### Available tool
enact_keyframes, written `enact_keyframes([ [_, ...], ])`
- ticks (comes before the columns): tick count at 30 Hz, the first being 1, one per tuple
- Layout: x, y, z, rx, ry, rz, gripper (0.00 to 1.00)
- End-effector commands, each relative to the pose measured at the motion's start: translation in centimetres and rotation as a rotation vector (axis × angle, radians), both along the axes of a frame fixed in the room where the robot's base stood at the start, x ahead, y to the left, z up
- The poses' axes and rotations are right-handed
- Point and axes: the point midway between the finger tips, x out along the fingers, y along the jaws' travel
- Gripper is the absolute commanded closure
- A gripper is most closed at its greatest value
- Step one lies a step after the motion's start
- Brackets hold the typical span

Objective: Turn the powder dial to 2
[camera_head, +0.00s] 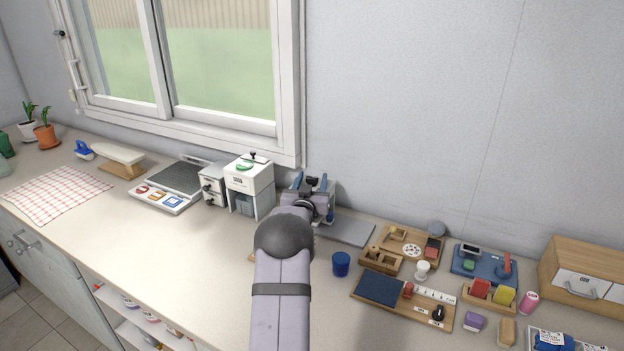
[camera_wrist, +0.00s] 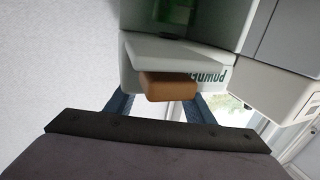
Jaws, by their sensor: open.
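In the wrist view, a white housing with green "POWDER" lettering (camera_wrist: 208,76) fills the upper middle, upside down. A brown block-shaped knob (camera_wrist: 168,87), which looks like the powder dial, sticks out from it. My gripper (camera_wrist: 158,100) is open, with one blue finger to each side of the knob. I see no clear contact, and the fingertips are partly hidden by the housing. The dial's numbers and setting cannot be read. In the head view, my gripper (camera_head: 312,186) is by the wall under the window's right corner, and my arm hides the powder unit.
A white machine (camera_head: 249,180) with a green-marked top stands just left of my gripper. A scale (camera_head: 178,180) is farther left. A blue cup (camera_head: 341,264) and a grey slab (camera_head: 348,231) lie to the right, then several wooden trays.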

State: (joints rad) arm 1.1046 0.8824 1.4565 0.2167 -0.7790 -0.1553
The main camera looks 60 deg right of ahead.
Motion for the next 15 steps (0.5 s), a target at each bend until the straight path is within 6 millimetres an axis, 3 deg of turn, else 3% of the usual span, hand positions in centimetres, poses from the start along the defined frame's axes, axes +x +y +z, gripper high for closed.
enact_keyframes([
  [8, 0.02, -0.05, 0.02, -0.001, 0.0, 0.0, 0.54],
  [12, 0.01, -0.04, 0.03, -0.001, 0.0, 0.0, 0.87],
  [13, 0.01, -0.04, 0.03, -0.001, 0.0, 0.0, 0.93],
  [15, 0.01, -0.04, 0.04, -0.001, 0.0, 0.0, 0.93],
])
